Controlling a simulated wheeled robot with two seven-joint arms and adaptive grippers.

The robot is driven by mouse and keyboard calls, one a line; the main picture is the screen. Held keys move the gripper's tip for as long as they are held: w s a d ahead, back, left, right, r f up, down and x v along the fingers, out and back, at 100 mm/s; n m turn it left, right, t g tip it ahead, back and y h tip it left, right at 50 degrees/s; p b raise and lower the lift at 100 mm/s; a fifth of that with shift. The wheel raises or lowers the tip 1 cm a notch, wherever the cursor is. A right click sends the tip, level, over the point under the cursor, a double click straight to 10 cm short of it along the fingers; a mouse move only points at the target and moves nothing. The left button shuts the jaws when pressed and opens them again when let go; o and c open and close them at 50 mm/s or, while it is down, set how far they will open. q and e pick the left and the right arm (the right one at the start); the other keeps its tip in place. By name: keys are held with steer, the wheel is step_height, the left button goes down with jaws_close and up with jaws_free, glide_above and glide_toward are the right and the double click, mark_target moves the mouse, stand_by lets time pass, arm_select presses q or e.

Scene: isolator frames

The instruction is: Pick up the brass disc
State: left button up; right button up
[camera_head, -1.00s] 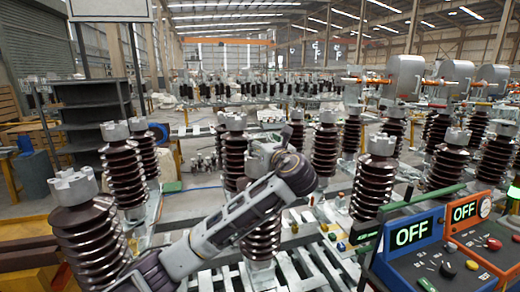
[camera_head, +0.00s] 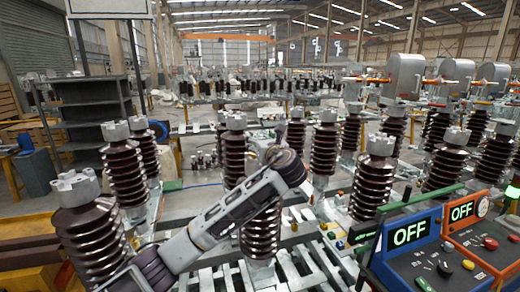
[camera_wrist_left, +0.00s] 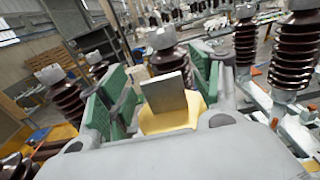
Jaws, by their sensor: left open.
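I cannot make out a brass disc in either view. My left gripper (camera_wrist_left: 157,68) is open in the left wrist view, with green pads on both fingers. A flat grey plate and a yellow piece show between the fingers, and I cannot tell whether they belong to the gripper. In the head view my left arm reaches in from the lower left to the middle, and its wrist hides the fingers. My right gripper is not in view.
Brown ribbed insulators with grey caps stand around my arm, one at the left (camera_head: 88,240) and another right of my wrist (camera_head: 374,188). A blue control box (camera_head: 415,250) and an orange one (camera_head: 475,225), both reading OFF, stand at the lower right.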

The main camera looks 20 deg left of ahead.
arm_select(q)
steer(key=shift+w+a, duration=0.3)
steer(key=shift+w, duration=0.05)
jaws_close()
stand_by(0.5)
